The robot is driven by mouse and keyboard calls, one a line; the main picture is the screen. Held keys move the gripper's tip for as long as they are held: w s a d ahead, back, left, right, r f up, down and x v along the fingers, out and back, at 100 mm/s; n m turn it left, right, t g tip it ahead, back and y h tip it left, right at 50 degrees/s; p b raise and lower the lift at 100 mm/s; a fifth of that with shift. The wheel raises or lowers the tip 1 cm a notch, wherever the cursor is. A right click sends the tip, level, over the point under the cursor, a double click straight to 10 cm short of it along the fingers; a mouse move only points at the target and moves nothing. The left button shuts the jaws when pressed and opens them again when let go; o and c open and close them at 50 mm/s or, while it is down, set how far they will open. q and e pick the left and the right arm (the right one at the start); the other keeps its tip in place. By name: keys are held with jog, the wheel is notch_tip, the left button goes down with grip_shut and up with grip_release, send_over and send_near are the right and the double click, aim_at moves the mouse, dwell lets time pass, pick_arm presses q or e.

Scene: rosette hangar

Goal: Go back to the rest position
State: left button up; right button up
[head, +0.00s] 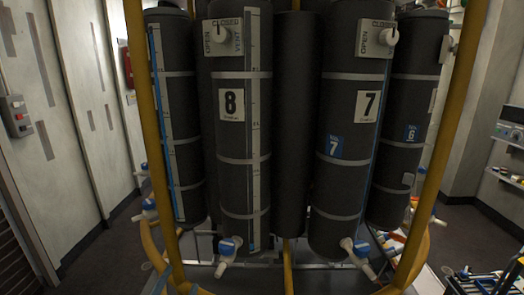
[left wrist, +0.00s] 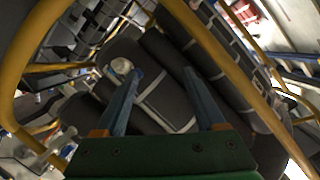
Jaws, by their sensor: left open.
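My left gripper (left wrist: 162,76) shows in the left wrist view, its two blue-grey fingers spread apart with nothing held between them. Beyond the fingers is a dark cylinder with pale bands, and a round white knob (left wrist: 121,66) shows close to the left fingertip. I cannot tell whether the finger touches it. In the head view I make out neither gripper. That view shows the rosette of tall dark cylinders, with cylinder 8 (head: 231,150) left of centre and cylinder 7 (head: 345,180) to its right. My right gripper is in neither view.
Yellow frame posts stand in front of the cylinders, one at left (head: 153,130) and one at right (head: 452,120). Blue-and-white taps (head: 228,256) hang below the cylinders. A grey panelled wall (head: 75,100) is at left.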

pick_arm(q)
jog(key=s+f+n+g+h, duration=0.1)
jog(key=s+f+n+g, duration=0.2)
jog(key=s+f+g, duration=0.55)
jog(key=s+f+n+g+h, duration=0.1)
jog(key=s+f+n+g, duration=0.25)
jog(key=s+f, duration=0.95)
jog(key=s+f+m+g, duration=0.1)
jog(key=s+f, duration=0.2)
jog(key=f, duration=1.1)
jog(key=s+a+f+g, duration=0.1)
jog(key=s+f, duration=1)
jog(key=s, duration=0.1)
jog(key=shift+s+a+y+b, duration=0.25)
jog(key=shift+a+y+b, duration=0.05)
jog(key=shift+b, duration=0.05)
jog(key=shift+f+m, duration=0.1)
jog(key=shift+m, duration=0.15)
